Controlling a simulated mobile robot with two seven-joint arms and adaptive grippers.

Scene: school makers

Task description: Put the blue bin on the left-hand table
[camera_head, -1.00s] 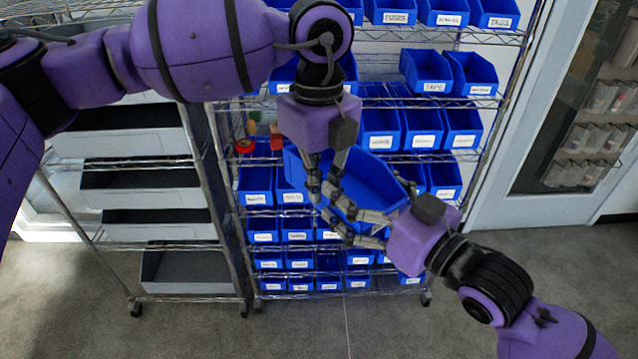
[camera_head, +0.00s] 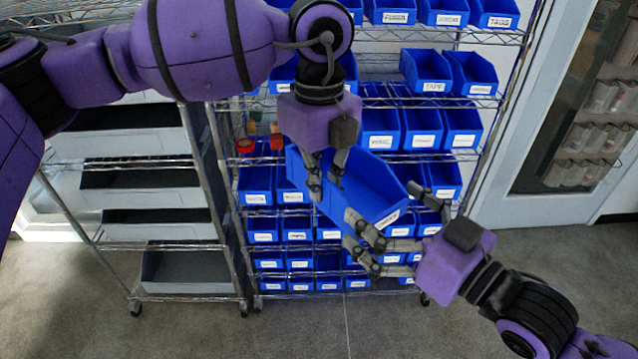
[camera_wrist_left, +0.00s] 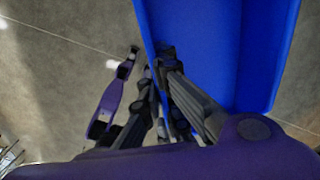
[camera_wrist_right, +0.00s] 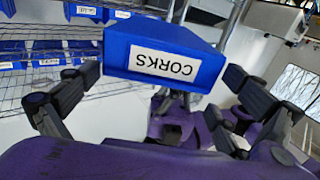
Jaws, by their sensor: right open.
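The blue bin (camera_head: 370,183) is held in the air, tilted, in front of the shelf rack in the head view. My left gripper (camera_head: 325,186) comes from above and is shut on the bin's side wall near its left end; in the left wrist view the fingers pinch the wall of the bin (camera_wrist_left: 225,50). My right gripper (camera_head: 384,214) is open at the bin's lower right end. In the right wrist view the bin (camera_wrist_right: 165,36) shows an upside-down "CORKS" label between spread fingers, with gaps on both sides. No left-hand table shows clearly.
A wire rack (camera_head: 478,97) with rows of labelled blue bins stands close behind the held bin. Another wire rack (camera_head: 125,160) with grey bins stands at the left. A door (camera_head: 560,130) is at the right. The floor (camera_head: 300,330) in front is clear.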

